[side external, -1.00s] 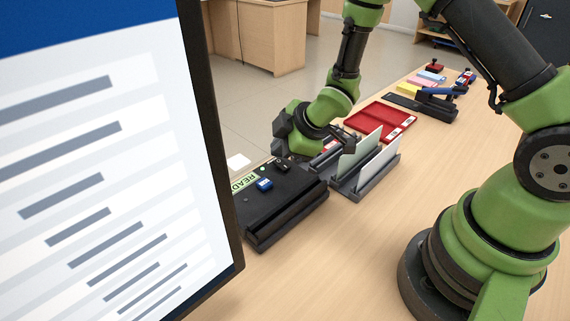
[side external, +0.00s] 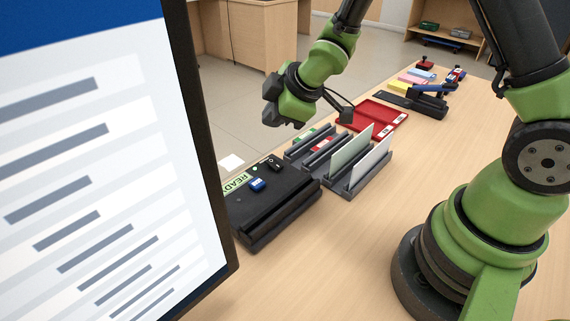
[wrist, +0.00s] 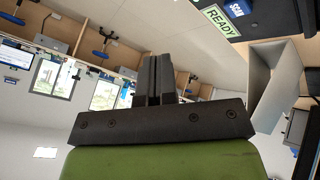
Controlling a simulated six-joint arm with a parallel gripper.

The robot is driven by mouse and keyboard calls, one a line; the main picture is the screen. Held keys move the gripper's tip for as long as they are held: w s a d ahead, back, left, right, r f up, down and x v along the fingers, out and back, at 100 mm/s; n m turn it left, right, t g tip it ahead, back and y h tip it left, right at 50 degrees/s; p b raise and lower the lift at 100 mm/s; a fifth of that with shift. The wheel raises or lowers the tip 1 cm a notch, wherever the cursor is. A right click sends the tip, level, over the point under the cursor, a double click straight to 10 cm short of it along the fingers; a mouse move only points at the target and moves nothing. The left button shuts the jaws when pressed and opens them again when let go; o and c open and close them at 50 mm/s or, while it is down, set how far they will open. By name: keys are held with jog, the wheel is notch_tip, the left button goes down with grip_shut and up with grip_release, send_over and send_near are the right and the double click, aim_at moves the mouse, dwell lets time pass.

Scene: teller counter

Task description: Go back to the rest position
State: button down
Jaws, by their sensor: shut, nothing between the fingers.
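My gripper (side external: 273,103) hangs in the air in the side external view, above and behind the grey slotted rack (side external: 358,186) and the black device. Its fingers are together and empty; in the wrist view the closed fingers (wrist: 153,80) point up into the picture with nothing between them. The black device (side external: 275,210) carries a green READY label, a blue button and a small black part on top. A corner of it with the READY label (wrist: 221,22) shows at the top right in the wrist view.
A large monitor (side external: 190,150) fills the left. The rack holds upright pale cards (side external: 350,150). Behind it lie a red tray (side external: 383,113), a black stapler-like tool (side external: 417,104) and colored pads (side external: 411,80). The front of the wooden counter (side external: 320,260) is clear.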

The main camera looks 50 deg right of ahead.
jog(key=s+d+r+m+h, duration=0.1)
jog(key=s+d+r+m, duration=0.1)
jog(key=s+r+m, duration=0.95)
jog(key=s+a+r+m+y, duration=0.1)
jog(key=s+r, duration=0.4)
jog(key=s, duration=0.6)
jog(key=shift+a+r+m+y, duration=0.3)
jog(key=shift+a+m+y, duration=0.1)
jog(key=shift+a+m, duration=0.55)
